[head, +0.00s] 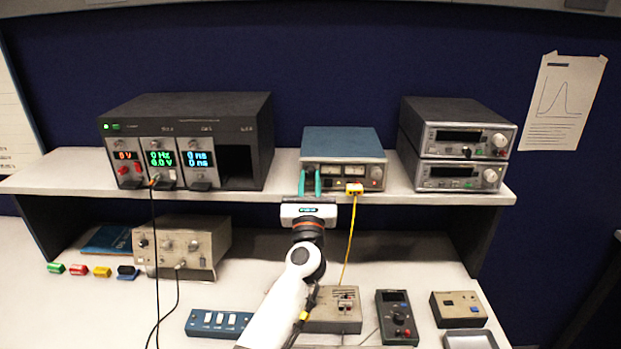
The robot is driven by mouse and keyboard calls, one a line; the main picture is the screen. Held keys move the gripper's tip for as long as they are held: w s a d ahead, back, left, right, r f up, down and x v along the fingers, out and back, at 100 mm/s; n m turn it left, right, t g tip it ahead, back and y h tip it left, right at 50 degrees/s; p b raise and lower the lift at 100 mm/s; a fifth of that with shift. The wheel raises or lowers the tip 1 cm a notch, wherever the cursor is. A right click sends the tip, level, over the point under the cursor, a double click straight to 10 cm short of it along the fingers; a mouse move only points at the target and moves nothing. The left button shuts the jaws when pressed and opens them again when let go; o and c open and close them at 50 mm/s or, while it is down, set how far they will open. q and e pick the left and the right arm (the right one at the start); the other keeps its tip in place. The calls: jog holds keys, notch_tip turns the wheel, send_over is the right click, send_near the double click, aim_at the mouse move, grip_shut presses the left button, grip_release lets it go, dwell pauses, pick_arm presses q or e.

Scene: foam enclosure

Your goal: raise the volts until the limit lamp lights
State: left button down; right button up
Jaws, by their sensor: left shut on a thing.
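The blue-topped supply (343,143) with two lit meters (348,170) stands on the middle of the shelf. A yellow plug (354,189) is at its front, with a yellow lead hanging down. My left gripper (310,184) is at the lower left of the supply's front, its teal fingers pointing up at the panel. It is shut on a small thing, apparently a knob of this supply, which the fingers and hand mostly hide. My right gripper is not in view.
A black rack (188,107) with lit displays stands left on the shelf (285,172); two stacked units (460,125) stand right. Below are a beige box (205,247), a blue switch strip (218,323) and a dark handheld meter (397,318). Leads hang at left.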

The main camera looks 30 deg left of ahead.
pick_arm(q)
jog(key=shift+f, duration=0.15)
jog(key=c, duration=1.2)
grip_release()
jog(key=shift+c, duration=0.2)
jog(key=b+v, duration=0.4)
jog(key=v, duration=0.8)
